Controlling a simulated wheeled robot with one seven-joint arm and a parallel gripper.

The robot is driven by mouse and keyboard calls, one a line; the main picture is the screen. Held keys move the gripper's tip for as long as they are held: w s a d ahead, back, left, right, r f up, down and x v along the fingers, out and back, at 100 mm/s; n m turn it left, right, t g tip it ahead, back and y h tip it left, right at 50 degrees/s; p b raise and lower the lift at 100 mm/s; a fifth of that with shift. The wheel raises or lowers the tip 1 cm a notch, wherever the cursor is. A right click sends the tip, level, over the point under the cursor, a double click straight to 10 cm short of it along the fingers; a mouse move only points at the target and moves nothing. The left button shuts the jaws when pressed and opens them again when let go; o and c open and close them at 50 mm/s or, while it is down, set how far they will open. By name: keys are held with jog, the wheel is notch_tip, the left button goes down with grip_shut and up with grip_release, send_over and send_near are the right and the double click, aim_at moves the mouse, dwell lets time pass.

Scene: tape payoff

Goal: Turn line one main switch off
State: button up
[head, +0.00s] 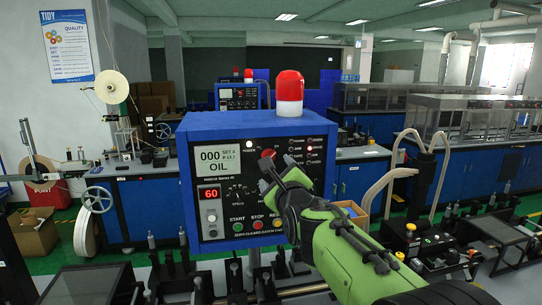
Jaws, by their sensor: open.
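A blue control box (205,132) with a dark front panel stands in the middle of the head view. A red knob (268,154) shows on the panel, just above my gripper; it looks like the main switch, but its label and exact position are too small to read. My gripper (269,176) is open and empty, in front of the panel just below the knob. I cannot tell whether a finger touches the panel. My gripper and green arm hide the panel's lower right part.
A similar box (237,97) stands behind. Pale hoses (398,165) and machines are at right, a tape reel (111,87) at left.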

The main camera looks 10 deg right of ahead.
jog(key=w+p, duration=0.3)
jog(key=w, duration=0.6)
jog(key=shift+w+d, duration=0.2)
jog(key=shift+w, duration=0.05)
jog(key=shift+s, duration=0.1)
jog(key=c, duration=1)
